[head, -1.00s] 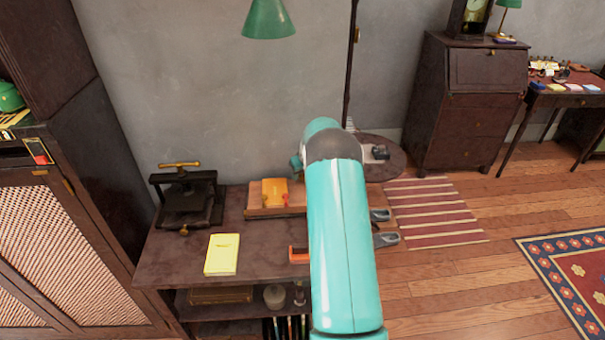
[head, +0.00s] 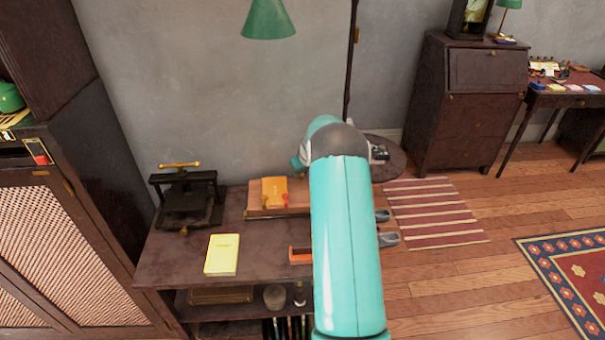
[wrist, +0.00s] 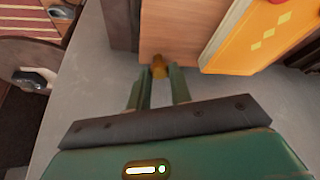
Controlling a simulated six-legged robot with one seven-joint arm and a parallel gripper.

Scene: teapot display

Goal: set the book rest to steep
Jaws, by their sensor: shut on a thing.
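The book rest (head: 266,212) is a brown wooden stand on the dark table, with an orange book (head: 275,191) leaning on it. My arm hides its right part in the head view. In the wrist view, the rest's wooden board (wrist: 180,28) and the orange book (wrist: 262,42) are close in front of me. A small brass knob (wrist: 159,64) sticks out at the board's edge. My gripper (wrist: 159,74) has its green fingers around this knob, shut on it. The head view does not show my fingers. The rest's present slope is hard to tell.
A yellow book (head: 222,254), a dark press (head: 187,200) and an orange item (head: 299,256) share the table (head: 180,260). A green lamp shade (head: 268,20) hangs above. A round side table (head: 385,170) stands just right, and a grey wall is behind.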

